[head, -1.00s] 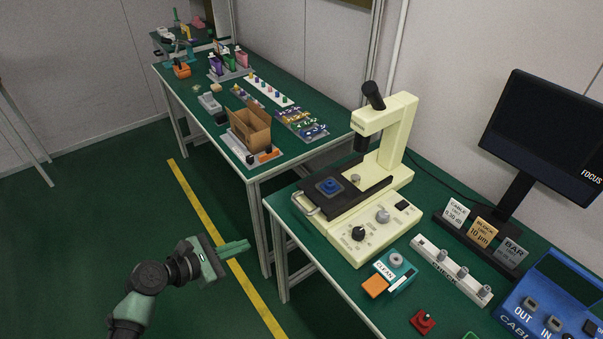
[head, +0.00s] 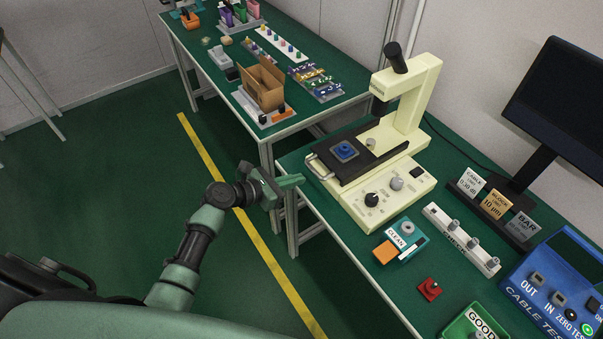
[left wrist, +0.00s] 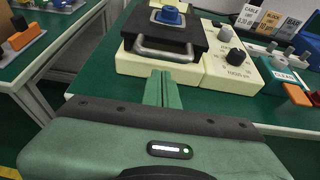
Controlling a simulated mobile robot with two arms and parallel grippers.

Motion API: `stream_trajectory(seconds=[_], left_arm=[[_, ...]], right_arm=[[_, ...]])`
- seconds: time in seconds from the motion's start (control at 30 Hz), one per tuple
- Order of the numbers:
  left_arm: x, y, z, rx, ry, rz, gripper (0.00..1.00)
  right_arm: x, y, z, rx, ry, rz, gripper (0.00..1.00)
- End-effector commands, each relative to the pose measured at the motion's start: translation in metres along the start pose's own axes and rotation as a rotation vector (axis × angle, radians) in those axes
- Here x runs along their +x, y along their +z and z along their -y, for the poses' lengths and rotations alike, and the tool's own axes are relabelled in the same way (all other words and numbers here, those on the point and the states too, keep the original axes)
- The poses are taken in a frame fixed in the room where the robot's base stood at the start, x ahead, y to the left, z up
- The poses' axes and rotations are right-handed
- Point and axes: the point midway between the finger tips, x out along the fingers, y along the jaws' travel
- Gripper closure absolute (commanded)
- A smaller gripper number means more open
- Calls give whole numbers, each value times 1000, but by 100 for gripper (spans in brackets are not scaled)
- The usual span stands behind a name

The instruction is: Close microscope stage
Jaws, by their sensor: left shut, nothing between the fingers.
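The cream microscope (head: 405,105) stands on the green bench, its head and eyepiece over the rear of the base. Its dark stage (head: 362,160) is slid out toward the bench's front edge, carrying a blue piece (head: 346,151). A metal handle (head: 318,168) is on the stage's front; the left wrist view shows this handle (left wrist: 165,56) close ahead of the fingertips. My left gripper (head: 297,180) is shut and empty, just short of the handle and apart from it, near the bench edge. In the left wrist view its fingers (left wrist: 163,75) point at the handle. My right gripper is not in view.
Right of the microscope are a CLEAN box (head: 407,236), a row of grey knobs (head: 462,238), a red piece (head: 429,289), a GOOD tray (head: 455,332) and a blue cable tester (head: 555,290). A monitor (head: 555,100) stands behind. Another bench with a cardboard box (head: 263,85) is left.

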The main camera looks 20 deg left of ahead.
Motion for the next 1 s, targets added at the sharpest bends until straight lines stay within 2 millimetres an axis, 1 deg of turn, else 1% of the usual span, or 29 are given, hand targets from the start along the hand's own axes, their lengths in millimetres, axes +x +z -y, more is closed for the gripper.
stream_trajectory(seconds=[0.03, 0.2, 0.57, 0.67, 0.77, 0.87, 0.9, 1.0], left_arm=[[5, 7, 0, 0, 0, 0, 100], [17, 12, 0, -1, -1, -1, 100], [19, 12, 0, 0, 0, -1, 100], [23, 15, 0, -1, 0, 0, 100], [40, 23, 0, -1, 0, 2, 100], [66, 33, 1, -2, -2, 4, 100], [76, 37, 1, -2, -1, 4, 100], [100, 46, 2, -1, -2, 3, 100]], right_arm=[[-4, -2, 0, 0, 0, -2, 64], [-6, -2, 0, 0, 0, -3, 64], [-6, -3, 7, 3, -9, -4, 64], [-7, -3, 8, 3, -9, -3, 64], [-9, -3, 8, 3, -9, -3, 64], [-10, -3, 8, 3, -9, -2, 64], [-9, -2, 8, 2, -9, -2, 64], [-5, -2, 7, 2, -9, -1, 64]])
